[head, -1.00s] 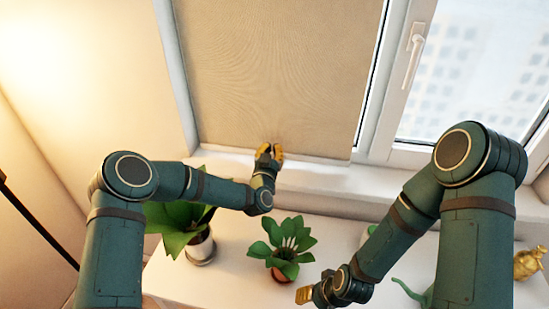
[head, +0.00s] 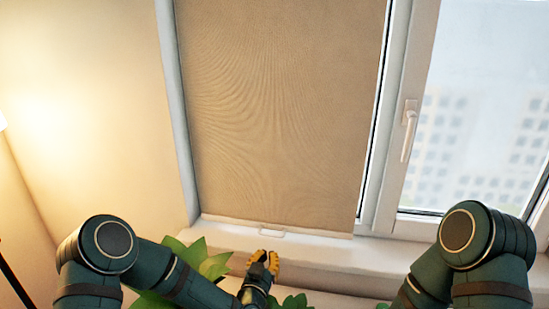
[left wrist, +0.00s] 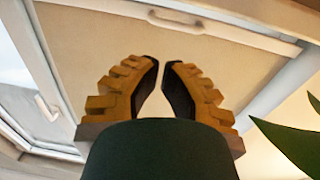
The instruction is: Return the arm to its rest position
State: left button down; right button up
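My left gripper (head: 262,258) is at the bottom centre of the head view, just below the blind's lower edge. In the left wrist view its two yellow, dark-padded fingers (left wrist: 162,66) stand apart with nothing between them. The beige roller blind (head: 280,110) covers the left window. Its small pull handle (head: 272,231) is on the bottom bar, above and apart from the gripper. The handle also shows near the top of the left wrist view (left wrist: 175,18). My right arm is bent at the lower right, and its gripper is outside the head view.
A green plant (head: 205,262) is close behind my left forearm. More leaves (head: 294,301) show beside the left gripper. The white windowsill (head: 330,272) runs below the blind. A window handle (head: 408,130) is on the right frame. A lamp glows at the left edge.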

pick_arm(q)
jog(key=s+a+f+n+g, duration=0.1)
jog(key=s+f+g, duration=0.3)
jog(key=s+f, duration=0.2)
jog(key=s+a+f+g, duration=0.2)
jog(key=s+f+g, duration=0.2)
jog(key=s+f, duration=0.1)
jog(key=s+a+f+n+g+b, duration=0.1)
jog(key=s+a+f+g, duration=0.1)
jog(key=s+f+g, duration=0.2)
jog(key=shift+s+a+f+n, duration=0.1)
jog(key=shift+s+f+n, duration=0.05)
jog(key=shift+s+f, duration=0.65)
jog(key=shift+s+f+n, duration=0.15)
jog(key=shift+s+f, duration=0.35)
jog(key=shift+s, duration=0.55)
jog(key=s+g, duration=0.1)
jog(key=s, duration=0.1)
jog(key=s+a+f+n+g, duration=0.1)
jog(key=s, duration=0.2)
jog(key=s+a+g+y, duration=0.1)
jog(key=s, duration=0.1)
jog(key=shift+s+a+f+n, duration=0.2)
jog(key=shift+s+f+n, duration=0.1)
jog(key=shift+f+n, duration=0.1)
jog(key=shift+s+a+g, duration=0.1)
jog(key=shift+s+g, duration=0.2)
jog(key=shift+s, duration=0.05)
